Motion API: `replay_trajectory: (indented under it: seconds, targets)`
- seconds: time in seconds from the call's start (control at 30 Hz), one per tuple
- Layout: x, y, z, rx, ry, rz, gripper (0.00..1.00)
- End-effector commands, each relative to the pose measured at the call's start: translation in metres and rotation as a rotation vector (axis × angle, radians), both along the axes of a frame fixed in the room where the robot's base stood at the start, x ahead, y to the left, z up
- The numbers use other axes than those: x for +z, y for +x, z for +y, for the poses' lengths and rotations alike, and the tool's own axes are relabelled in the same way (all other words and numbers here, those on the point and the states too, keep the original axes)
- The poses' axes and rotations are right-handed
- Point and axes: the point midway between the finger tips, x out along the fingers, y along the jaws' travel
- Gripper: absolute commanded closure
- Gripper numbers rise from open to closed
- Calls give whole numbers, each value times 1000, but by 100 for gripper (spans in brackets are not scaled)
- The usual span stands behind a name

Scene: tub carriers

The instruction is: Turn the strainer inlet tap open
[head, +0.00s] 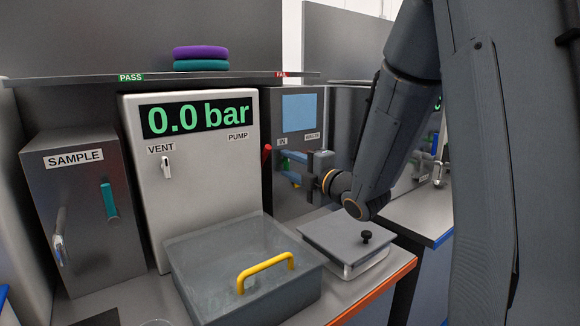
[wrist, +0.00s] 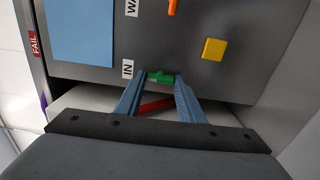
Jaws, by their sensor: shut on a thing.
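The strainer is a dark grey box with a pale blue panel (head: 299,112), beside the pressure unit in the head view. Its IN label (head: 283,142) also shows in the wrist view (wrist: 127,69). The inlet tap's green handle (wrist: 160,77) lies beside that label. My gripper (head: 286,166) is at the strainer's front, and in the wrist view its two blue fingers (wrist: 160,80) are shut on the green handle, one on each side.
A red lever (head: 266,154) is close by and shows between my fingers in the wrist view (wrist: 157,104). An orange handle (wrist: 173,7) and a yellow square (wrist: 213,49) are on the strainer front. A lidded tub with a yellow handle (head: 265,268) and a black-knobbed tray (head: 340,236) stand below.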

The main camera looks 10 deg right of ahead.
Motion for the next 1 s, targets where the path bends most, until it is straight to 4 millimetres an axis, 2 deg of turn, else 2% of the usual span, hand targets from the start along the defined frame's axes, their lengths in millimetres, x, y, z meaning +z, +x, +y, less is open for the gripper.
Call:
replay_trajectory:
  seconds: [0.03, 0.13, 0.47, 0.57, 0.8, 1.0]
  targets:
    - [-1, -1, 1, 1, -1, 2, 63]
    - [-1, 0, 0, 1, -1, 2, 46]
    - [0, -2, -1, 0, 1, 1, 46]
    - [0, -9, -5, -1, 0, 0, 46]
    - [0, -46, -19, -2, 1, 0, 46]
    - [0, -67, -28, -2, 0, 1, 46]
